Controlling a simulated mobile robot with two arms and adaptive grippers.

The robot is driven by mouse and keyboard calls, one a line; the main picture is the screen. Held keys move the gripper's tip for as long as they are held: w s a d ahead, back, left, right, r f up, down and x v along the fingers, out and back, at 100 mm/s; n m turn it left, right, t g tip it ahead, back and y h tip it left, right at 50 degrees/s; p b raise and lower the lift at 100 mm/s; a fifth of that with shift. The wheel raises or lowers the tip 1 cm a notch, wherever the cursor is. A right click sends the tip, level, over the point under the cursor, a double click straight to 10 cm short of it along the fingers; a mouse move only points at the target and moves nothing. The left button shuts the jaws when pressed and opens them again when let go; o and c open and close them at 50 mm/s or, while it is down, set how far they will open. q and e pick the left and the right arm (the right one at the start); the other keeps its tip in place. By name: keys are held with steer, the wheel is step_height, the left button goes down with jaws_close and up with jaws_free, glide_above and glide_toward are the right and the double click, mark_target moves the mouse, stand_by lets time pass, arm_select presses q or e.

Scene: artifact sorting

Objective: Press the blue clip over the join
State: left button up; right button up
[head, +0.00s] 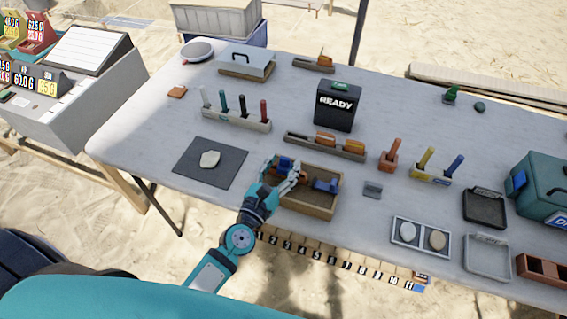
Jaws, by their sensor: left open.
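A wooden sand tray (308,207) sits near the table's front edge. A blue clip-like piece (327,186) lies in the tray's right half. A second blue piece (284,163), with some orange-brown beside it, shows at the tray's back left, partly hidden by my fingers. I cannot tell which blue piece is the clip, and no join is clear at this size. My left gripper (285,174) is open over the tray's left part, close to the second blue piece; whether it touches is unclear. My right gripper is not in view.
A dark mat (195,178) with a pale stone lies left of the tray. A rack with orange pieces (325,145) stands behind it, and a small grey block (372,190) to its right. A black READY box (338,107) stands further back. A numbered ruler strip (340,262) runs along the front.

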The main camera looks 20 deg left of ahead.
arm_select(q)
steer(key=s+a, duration=0.1)
steer(key=s, duration=1)
steer(key=shift+s+a, duration=0.15)
steer(key=shift+a, duration=0.15)
